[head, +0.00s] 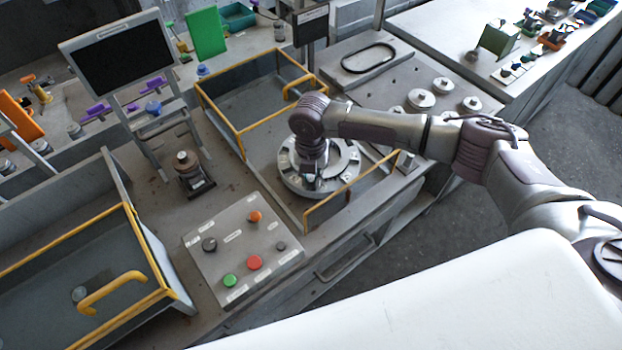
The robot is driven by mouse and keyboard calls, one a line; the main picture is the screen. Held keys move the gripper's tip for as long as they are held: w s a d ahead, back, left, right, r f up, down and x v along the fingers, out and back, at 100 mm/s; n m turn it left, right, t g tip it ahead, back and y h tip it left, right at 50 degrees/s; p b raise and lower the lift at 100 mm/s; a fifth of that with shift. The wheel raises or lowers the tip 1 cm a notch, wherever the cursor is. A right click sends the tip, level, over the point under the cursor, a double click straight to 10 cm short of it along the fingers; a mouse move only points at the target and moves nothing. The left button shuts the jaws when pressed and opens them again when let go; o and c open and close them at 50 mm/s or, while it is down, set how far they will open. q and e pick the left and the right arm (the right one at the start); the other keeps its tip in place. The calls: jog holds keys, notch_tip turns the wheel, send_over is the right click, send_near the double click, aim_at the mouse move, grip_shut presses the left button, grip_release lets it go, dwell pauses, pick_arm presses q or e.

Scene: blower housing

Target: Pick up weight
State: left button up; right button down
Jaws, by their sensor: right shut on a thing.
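My right gripper (311,180) points down over a round grey metal housing (345,181) with a ring of marks on its rim. Its jaws are shut on a small piece, most likely a weight, which the wrist and fingers mostly hide. I cannot tell whether that piece touches the housing. Several round metal weights (421,99) with knobs stand on the grey plate to the right of the housing. Another knobbed metal piece (187,160) sits on a small dark stand left of the housing. My left gripper is not in view.
Yellow-edged guards (222,128) border the housing's bay. A control box (243,250) with red, orange and green buttons is in front. A black screen (120,57) stands at back left.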

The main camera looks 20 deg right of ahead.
aim_at(313, 179)
jog(key=shift+r+b, duration=0.4)
jog(key=shift+r, duration=0.25)
jog(key=r, duration=0.1)
jog(key=r+b, duration=0.1)
jog(key=shift+s+d+r, duration=0.15)
jog(key=shift+d+r, duration=0.05)
jog(key=shift+r, duration=0.1)
jog(key=s+d+r+p, duration=0.1)
jog(key=s+d+r, duration=0.2)
jog(key=r, duration=0.3)
jog(key=s+d+r+p, duration=0.2)
jog(key=s+d+r, duration=0.1)
jog(key=s+r, duration=0.2)
jog(key=shift+s+d+r, duration=0.25)
jog(key=shift+s+r, duration=0.15)
jog(key=shift+s, duration=0.2)
